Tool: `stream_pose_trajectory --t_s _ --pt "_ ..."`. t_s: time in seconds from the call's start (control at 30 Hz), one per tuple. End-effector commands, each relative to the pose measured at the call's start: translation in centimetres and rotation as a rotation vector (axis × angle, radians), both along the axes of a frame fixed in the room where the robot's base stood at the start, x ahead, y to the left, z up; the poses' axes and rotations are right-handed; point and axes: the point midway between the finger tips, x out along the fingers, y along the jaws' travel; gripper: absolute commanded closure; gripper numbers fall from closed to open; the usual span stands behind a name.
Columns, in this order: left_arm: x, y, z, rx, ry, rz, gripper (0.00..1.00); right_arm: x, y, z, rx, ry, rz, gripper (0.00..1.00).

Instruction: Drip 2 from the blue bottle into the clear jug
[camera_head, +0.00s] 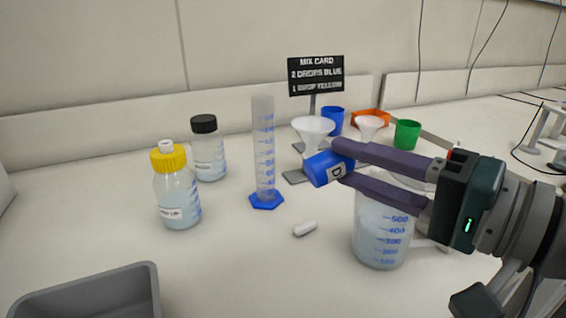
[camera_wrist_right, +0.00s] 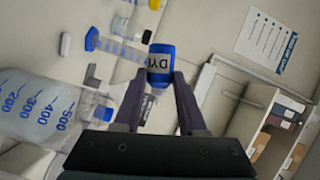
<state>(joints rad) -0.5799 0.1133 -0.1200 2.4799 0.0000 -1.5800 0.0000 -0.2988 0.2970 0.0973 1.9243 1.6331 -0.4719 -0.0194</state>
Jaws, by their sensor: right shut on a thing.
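The blue bottle (camera_head: 322,169), with a white label, is held tilted on its side in my right gripper (camera_head: 342,163). The gripper's two purple fingers are shut on it. In the right wrist view the bottle (camera_wrist_right: 161,61) shows lettering that looks like "DYE", between the fingertips. The clear jug (camera_head: 380,240) stands upright on the bench below my right gripper, with blue marks up to 500. The fingers hide part of its rim. The bottle's nozzle is not clear, and I see no drop. My left gripper is not in view.
A measuring cylinder (camera_head: 264,155), a white stir bar (camera_head: 305,229), a yellow-capped bottle (camera_head: 176,190) and a black-capped bottle (camera_head: 208,150) stand or lie left of the jug. Behind are funnels (camera_head: 313,128), a green cup (camera_head: 407,134) and a mix card (camera_head: 316,75). A grey tray (camera_head: 150,284) is front left.

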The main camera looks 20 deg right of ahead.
Motion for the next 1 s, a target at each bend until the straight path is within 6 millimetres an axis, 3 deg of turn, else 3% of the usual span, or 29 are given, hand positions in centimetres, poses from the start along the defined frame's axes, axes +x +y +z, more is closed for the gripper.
stream_pose_trajectory --t_s 0.73,1.0 --pt "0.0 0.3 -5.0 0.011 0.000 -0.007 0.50 0.4 -4.6 0.8 0.349 0.025 -0.001 1.00" --pt "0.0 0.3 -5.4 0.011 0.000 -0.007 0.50 0.4 -5.3 1.4 0.449 0.034 0.000 1.00"
